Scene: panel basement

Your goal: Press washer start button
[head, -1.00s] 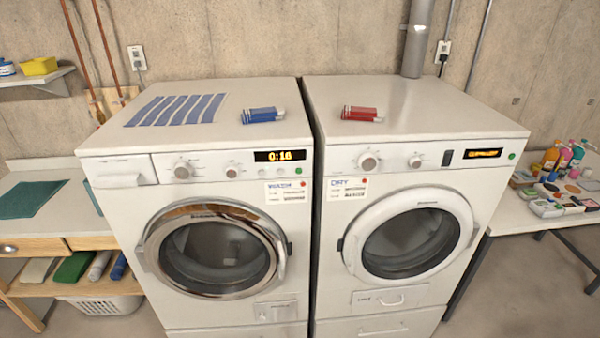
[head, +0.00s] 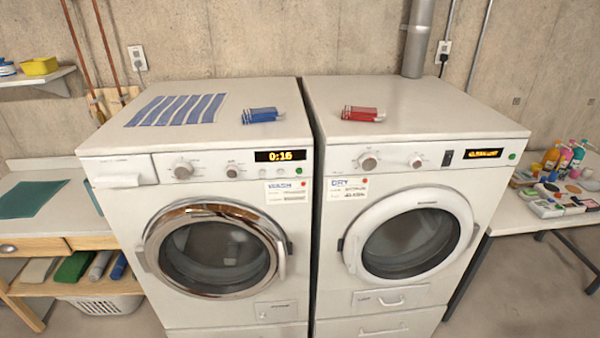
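The washer (head: 215,312) is the left machine, with a chrome-ringed round door (head: 218,250) that is shut. Its label reads WASH. Its display (head: 280,156) shows 0:16 in orange. Below the display is a row of small buttons; a green one (head: 313,171) sits at the right end, with small pale ones to its left. Two knobs (head: 183,169) are on the panel's left part. A red dot (head: 304,183) is on the label below. Neither of my grippers is in the head view.
The dryer (head: 385,312), labelled DRY, stands close on the right. A striped cloth (head: 177,109) and a blue item (head: 262,114) lie on the washer; a red item (head: 363,113) lies on the dryer. Side tables stand left and right. The space before the panels looks clear.

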